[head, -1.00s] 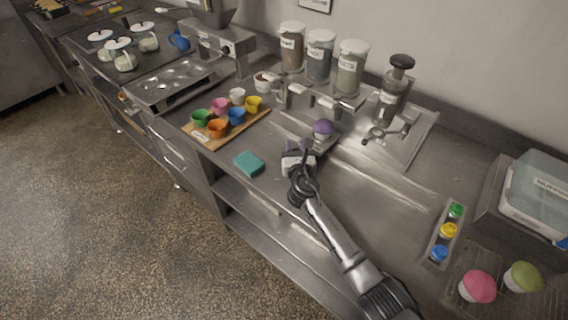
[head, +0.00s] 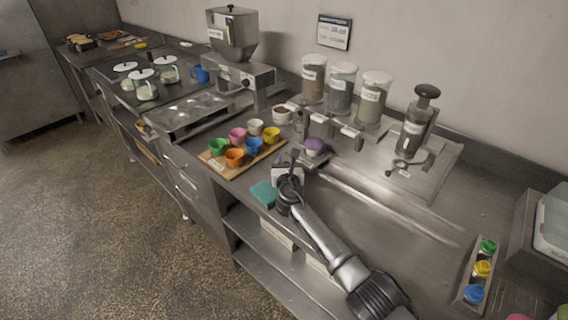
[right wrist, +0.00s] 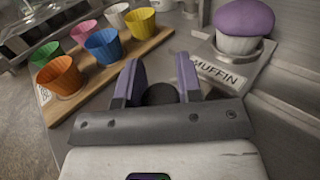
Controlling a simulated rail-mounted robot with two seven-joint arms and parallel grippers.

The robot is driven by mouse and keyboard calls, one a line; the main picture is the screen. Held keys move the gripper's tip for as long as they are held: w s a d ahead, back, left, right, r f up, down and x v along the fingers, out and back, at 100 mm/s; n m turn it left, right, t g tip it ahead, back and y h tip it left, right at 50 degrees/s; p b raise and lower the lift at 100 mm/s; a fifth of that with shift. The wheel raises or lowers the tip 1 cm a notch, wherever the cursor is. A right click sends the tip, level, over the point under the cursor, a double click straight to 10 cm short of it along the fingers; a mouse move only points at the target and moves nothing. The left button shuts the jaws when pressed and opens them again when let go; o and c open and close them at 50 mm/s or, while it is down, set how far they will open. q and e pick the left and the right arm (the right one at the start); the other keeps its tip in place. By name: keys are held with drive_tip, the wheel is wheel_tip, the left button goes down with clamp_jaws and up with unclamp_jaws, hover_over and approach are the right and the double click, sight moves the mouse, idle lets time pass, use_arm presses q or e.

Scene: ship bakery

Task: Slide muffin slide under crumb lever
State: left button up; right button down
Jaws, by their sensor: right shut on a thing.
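The muffin slide (right wrist: 222,70) carries a plate reading MUFFIN and holds a white-cupped muffin with a purple top (right wrist: 245,25). In the head view the purple-topped muffin (head: 315,147) stands in front of the leftmost jar, near its dispenser lever (head: 320,118). I cannot read which lever is the crumb one, nor tell whether the muffin is exactly beneath it. My right gripper (head: 288,160) is at the counter's front side of the slide. In the right wrist view its fingers (right wrist: 160,88) close around a dark round knob. The left gripper is not in view.
A board (head: 214,162) with several coloured cups lies left of the slide. A teal sponge (head: 263,193) lies close beside my right gripper. Three filled jars (head: 342,90) stand at the back. A press (head: 415,125) stands to the right. The steel counter between is clear.

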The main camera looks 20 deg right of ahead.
drive_tip(key=c, duration=1.1)
unclamp_jaws()
drive_tip(key=o, duration=0.3)
wheel_tip(320, 180, up, 5)
drive_tip(key=p, duration=0.3)
drive_tip(key=shift+s+d+r+p, duration=1)
drive_tip(key=shift+s+d, duration=0.35)
drive_tip(key=shift+s, duration=0.05)
drive_tip(key=shift+s+d+r+p, duration=1)
drive_tip(key=shift+s+d, duration=0.35)
drive_tip(key=shift+s, duration=0.1)
drive_tip(key=shift+s+d+r+p, duration=0.95)
drive_tip(key=shift+s+d+p, duration=0.05)
drive_tip(key=shift+s+d, duration=0.4)
